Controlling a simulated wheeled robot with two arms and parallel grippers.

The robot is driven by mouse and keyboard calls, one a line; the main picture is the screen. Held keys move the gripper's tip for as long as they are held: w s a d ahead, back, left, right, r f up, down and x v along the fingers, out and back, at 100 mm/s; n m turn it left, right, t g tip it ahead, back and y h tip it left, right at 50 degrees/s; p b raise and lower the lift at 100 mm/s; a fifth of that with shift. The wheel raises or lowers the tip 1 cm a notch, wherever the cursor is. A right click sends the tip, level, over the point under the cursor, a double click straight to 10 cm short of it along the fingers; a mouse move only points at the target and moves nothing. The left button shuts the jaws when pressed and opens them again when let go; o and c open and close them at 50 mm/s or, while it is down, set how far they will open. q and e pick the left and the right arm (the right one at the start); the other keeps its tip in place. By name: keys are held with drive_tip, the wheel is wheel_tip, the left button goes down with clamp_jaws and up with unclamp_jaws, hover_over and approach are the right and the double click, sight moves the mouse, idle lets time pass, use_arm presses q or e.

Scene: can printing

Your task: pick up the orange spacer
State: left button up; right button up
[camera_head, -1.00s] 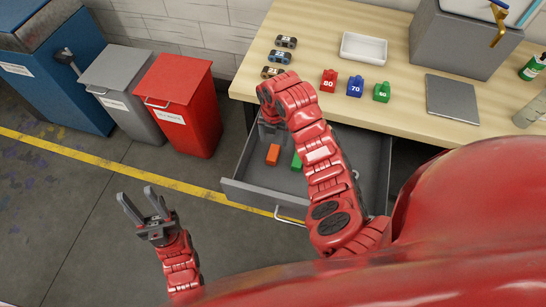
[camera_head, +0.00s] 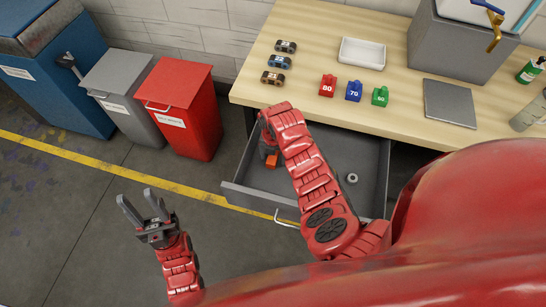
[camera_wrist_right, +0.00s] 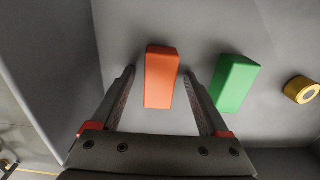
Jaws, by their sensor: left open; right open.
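The orange spacer (camera_head: 272,161) lies in the open grey drawer (camera_head: 235,189), partly covered by my right arm in the head view. In the right wrist view the orange spacer (camera_wrist_right: 161,78) is a block lying between the fingers of my right gripper (camera_wrist_right: 159,72). The fingers are open, one on each side, with gaps between them and the block. My right gripper is mostly hidden in the head view. My left gripper (camera_head: 137,195) is open and empty, over the floor left of the drawer.
A green block (camera_wrist_right: 235,84) lies right of the orange spacer, with a yellow ring (camera_wrist_right: 301,90) farther right. A grey ring (camera_head: 352,178) lies in the drawer's right part. Drawer walls stand close around. The table (camera_head: 310,60) above holds several small items.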

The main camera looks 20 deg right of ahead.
clamp_jaws()
idle(0.3)
drive_tip(key=shift+r, duration=0.1)
